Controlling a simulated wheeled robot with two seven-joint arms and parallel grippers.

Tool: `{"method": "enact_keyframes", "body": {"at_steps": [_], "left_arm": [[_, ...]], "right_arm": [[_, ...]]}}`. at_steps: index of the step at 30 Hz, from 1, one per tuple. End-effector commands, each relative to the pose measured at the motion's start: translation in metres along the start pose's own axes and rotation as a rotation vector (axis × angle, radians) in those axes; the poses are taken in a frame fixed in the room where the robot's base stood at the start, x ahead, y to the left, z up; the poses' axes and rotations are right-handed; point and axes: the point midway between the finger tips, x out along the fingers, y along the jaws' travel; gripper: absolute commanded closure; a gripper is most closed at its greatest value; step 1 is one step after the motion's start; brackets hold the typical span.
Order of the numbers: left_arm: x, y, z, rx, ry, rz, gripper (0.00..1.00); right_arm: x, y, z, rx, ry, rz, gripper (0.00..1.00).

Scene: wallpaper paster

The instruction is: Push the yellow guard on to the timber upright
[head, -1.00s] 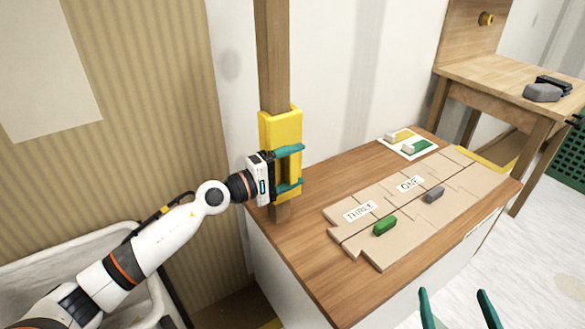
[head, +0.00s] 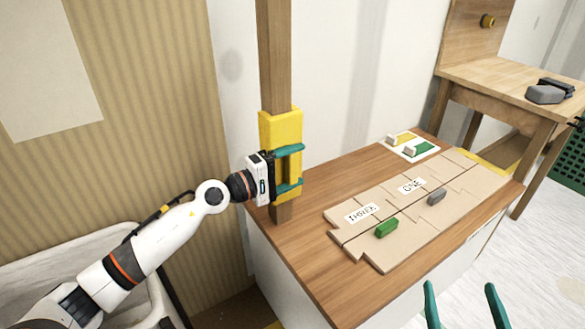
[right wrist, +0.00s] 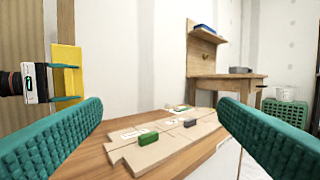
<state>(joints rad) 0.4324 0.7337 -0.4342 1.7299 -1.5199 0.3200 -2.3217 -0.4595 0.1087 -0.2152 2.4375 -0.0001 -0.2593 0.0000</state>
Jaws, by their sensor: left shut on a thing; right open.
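The yellow guard (head: 281,128) is against the timber upright (head: 275,55), at the height of the wooden worktop's far left corner. The upright shows above and below the guard. My left gripper (head: 296,168) is shut on the guard, its teal fingers across the guard's front. How far the guard wraps the upright at its back is hidden. The guard (right wrist: 66,58) also shows at the left of the right wrist view, with my left gripper on it. My right gripper (head: 465,305) is open and empty at the lower right of the head view, apart from the worktop.
The worktop (head: 325,275) bears cardboard pieces with paper labels, a green block (head: 387,228) and a grey block (head: 437,196). A white card (head: 413,146) with small pieces lies behind. A wooden bench (head: 500,78) stands at the back right. A white bin (head: 60,255) is lower left.

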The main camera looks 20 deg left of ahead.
Motion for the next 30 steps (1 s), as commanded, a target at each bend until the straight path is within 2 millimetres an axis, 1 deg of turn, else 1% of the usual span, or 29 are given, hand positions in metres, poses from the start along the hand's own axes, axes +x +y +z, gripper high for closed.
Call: {"method": "enact_keyframes", "body": {"at_steps": [23, 24, 26, 27, 30], "left_arm": [[-0.001, -0.002, 0.007, 0.003, -0.005, -0.003, 0.41], [-0.001, -0.002, 0.007, 0.003, -0.006, -0.004, 0.17], [-0.001, -0.002, 0.007, 0.002, -0.005, -0.003, 0.07], [-0.001, -0.002, 0.006, 0.002, -0.005, -0.003, 0.01], [0.000, -0.001, 0.006, 0.002, -0.004, -0.002, 0.00]], "right_arm": [[0.001, 0.003, 0.019, 0.002, -0.129, 0.007, 0.17], [0.001, 0.003, 0.020, 0.002, -0.135, 0.008, 0.17], [0.001, 0.003, 0.021, 0.002, -0.138, 0.008, 0.17], [0.001, 0.003, 0.021, 0.002, -0.138, 0.008, 0.17], [0.002, 0.003, 0.021, 0.002, -0.137, 0.008, 0.17]]}}
